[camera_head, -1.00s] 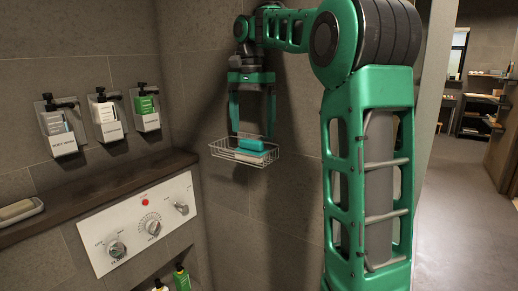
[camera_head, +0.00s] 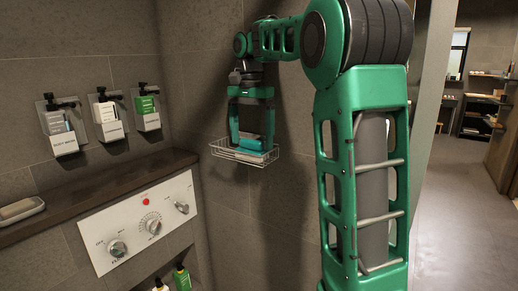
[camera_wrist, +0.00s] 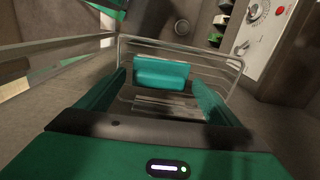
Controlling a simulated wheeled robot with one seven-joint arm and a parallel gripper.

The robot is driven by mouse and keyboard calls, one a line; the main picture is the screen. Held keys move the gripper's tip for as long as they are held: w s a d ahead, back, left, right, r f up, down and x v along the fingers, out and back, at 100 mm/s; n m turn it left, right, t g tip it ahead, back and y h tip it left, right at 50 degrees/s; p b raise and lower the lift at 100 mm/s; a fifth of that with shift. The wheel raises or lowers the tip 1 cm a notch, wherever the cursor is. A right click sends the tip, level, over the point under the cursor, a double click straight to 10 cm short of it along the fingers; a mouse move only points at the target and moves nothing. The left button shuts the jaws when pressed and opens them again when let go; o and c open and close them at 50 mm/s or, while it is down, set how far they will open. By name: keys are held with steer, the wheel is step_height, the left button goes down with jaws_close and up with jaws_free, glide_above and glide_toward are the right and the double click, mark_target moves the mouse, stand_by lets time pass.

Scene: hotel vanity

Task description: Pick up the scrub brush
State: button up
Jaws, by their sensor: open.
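A teal block-shaped item, which looks like the scrub brush (camera_head: 250,142), lies in a wire basket (camera_head: 226,153) on the wall. It also shows in the wrist view (camera_wrist: 162,73), between my fingers and toward their tips. My gripper (camera_head: 252,146) points down over the basket, its two green fingers apart with the tips at about basket height. In the wrist view, my gripper (camera_wrist: 160,84) has one finger on each side of the teal item, with gaps visible. A pale flat thing lies under or beside the item; its shape is partly hidden.
The wire basket's rim surrounds the fingertips closely. To the left are wall-mounted bottles (camera_head: 104,113), a dark ledge (camera_head: 110,195) with a soap dish (camera_head: 20,212), and a white control panel (camera_head: 140,225) with knobs. Open floor (camera_head: 450,220) lies to the right.

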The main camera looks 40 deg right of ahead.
steer(key=shift+f, duration=0.9)
steer(key=c, duration=1.1)
steer(key=shift+r, duration=0.2)
